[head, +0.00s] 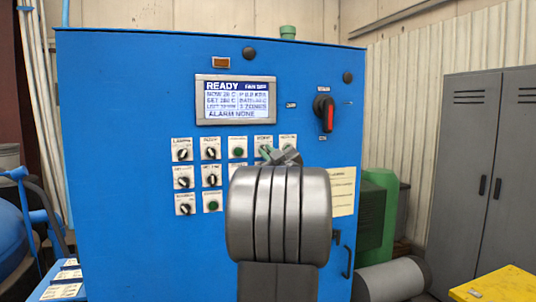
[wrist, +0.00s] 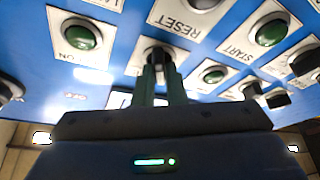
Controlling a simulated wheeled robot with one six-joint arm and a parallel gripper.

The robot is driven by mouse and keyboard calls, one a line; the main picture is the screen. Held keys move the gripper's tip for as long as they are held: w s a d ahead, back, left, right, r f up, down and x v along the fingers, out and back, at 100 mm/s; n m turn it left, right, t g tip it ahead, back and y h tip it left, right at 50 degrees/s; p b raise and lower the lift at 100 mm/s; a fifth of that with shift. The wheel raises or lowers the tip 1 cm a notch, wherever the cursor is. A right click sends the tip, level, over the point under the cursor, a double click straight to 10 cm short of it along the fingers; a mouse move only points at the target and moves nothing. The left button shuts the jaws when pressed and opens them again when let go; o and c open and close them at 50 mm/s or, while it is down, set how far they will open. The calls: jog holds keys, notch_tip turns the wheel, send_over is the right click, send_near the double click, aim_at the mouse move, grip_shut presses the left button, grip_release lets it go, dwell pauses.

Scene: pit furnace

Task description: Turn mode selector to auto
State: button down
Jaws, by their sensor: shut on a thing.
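A blue control cabinet (head: 110,95) fills the middle of the head view, with rows of small switches and buttons below its screen. My gripper (head: 272,155) is at the top row of controls, near its right end; my arm hides part of the panel below it. In the wrist view, my gripper (wrist: 160,68) is shut on a dark selector knob (wrist: 155,50) on a white plate. The fingers lie on both sides of the knob. The plate's lettering and the knob's pointing direction are hidden or too blurred to read.
The screen (head: 236,100) reads READY and ALARM NONE. A red-handled rotary switch (head: 325,113) sits at upper right. In the wrist view, a green button (wrist: 82,38) and a START button (wrist: 271,30) flank the knob. A grey locker (head: 485,170) stands at right.

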jog(key=m+t+h+b, duration=0.1)
jog(key=m+h, duration=0.1)
jog(key=m, duration=0.3)
jog(key=m+t+h+b, duration=0.1)
jog(key=m+h+b, duration=0.1)
jog(key=m, duration=0.4)
jog(key=m+t+h+b, duration=0.1)
jog(key=m+h, duration=0.3)
jog(key=m, duration=0.2)
jog(key=shift+s+a+b, duration=0.1)
jog(key=shift+a+b, duration=0.1)
jog(key=shift+b, duration=0.2)
jog(key=shift+m+h, duration=0.3)
jog(key=c, duration=1.5)
grip_release()
jog(key=b+v, duration=0.4)
jog(key=v, duration=1)
